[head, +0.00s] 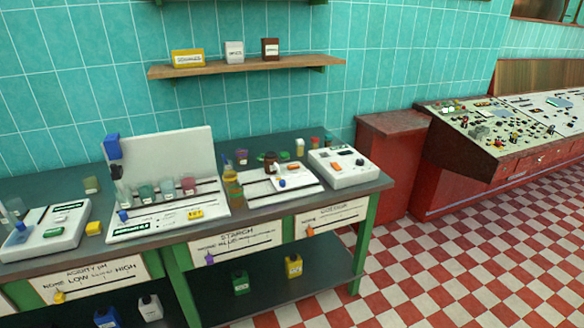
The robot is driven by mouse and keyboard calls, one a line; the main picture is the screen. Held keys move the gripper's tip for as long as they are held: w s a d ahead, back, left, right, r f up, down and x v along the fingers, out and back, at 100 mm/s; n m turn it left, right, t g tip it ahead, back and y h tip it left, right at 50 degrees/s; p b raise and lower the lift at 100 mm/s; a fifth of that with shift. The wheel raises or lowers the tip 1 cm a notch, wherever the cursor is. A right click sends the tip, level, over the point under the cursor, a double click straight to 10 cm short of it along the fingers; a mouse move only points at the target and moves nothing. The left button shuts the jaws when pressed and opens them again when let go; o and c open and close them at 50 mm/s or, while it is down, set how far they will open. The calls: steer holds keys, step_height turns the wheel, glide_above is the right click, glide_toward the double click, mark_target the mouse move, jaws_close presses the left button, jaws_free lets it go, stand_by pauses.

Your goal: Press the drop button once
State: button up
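No button label reading "drop" is legible, so I cannot tell which control is the drop button. A white tester (170,212) on the bench has a tall back panel, a row of beakers and a small yellow labelled piece (195,214). To its right, a flat white tester (270,194) carries a blue knob (282,183) and small bottles. A white box (341,180) with a dark display stands at the bench's right end. Another white device (45,234) with a green label stands at the left. My gripper is not in view.
The dark bench top (305,140) has green legs and a lower shelf (275,284) with small containers. Hanging signs include "STARCH" (237,244). A wooden wall shelf (248,67) holds three packages. A red cabinet (390,165) and control console (500,140) stand right. The checkered floor (470,250) is clear.

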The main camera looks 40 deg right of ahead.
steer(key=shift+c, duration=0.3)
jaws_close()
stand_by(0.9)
